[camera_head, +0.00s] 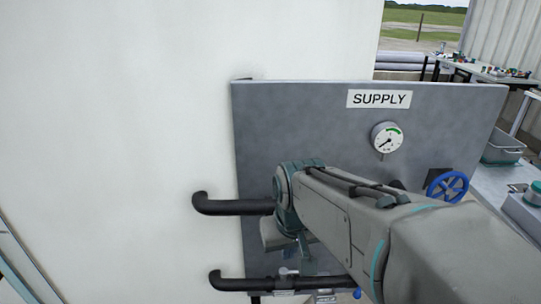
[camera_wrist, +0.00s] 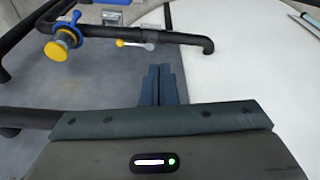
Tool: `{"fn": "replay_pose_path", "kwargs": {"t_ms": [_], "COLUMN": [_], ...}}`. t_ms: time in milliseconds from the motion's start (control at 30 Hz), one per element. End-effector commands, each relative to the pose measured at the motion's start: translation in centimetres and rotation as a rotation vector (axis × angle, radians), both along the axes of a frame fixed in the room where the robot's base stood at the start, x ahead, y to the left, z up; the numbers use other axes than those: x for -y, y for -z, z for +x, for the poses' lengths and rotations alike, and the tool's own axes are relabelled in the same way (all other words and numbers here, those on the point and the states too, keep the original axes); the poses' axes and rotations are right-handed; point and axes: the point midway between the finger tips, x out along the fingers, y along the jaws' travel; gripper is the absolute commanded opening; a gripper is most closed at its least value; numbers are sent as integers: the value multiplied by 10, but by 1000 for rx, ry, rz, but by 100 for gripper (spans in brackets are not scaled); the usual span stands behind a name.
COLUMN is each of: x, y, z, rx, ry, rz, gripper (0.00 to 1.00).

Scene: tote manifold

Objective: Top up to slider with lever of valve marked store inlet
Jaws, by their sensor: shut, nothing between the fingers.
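In the wrist view my gripper (camera_wrist: 163,86) is shut and empty, its two dark fingers together. Beyond the fingertips a small valve with a yellow-tipped lever (camera_wrist: 132,44) sits on a black pipe (camera_wrist: 190,40); the gripper is apart from it. No "store inlet" mark is readable, so I cannot tell whether this is the named valve. No level slider can be made out. In the head view the grey panel (camera_head: 300,120) carries a SUPPLY sign (camera_head: 379,99) and a round gauge (camera_head: 387,138). My arm hides much of its lower part.
A blue and yellow valve fitting (camera_wrist: 66,42) stands left of the lever. Black pipe ends (camera_head: 215,204) stick out left of the panel, before a white wall (camera_head: 110,120). A blue handwheel (camera_head: 447,187) is at the panel's right. Benches (camera_head: 480,70) stand behind.

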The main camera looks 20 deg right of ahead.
Motion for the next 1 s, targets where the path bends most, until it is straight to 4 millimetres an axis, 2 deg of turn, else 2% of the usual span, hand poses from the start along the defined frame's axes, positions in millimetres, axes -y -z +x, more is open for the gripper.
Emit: {"fn": "replay_pose_path", "kwargs": {"t_ms": [33,200,300,433,533,667,1000], "x": [13,57,82,106,115,118,123], "y": [-33,-95,-120,-138,-142,-131,-72], "z": [18,72,95,114,120,125,142], "rx": [6,29,42,56,62,62,60], "ry": [35,116,154,185,196,198,198], "rz": [-4,-10,-9,-4,-3,-2,-1], "gripper": [0,0,0,0,0,0,0]}}
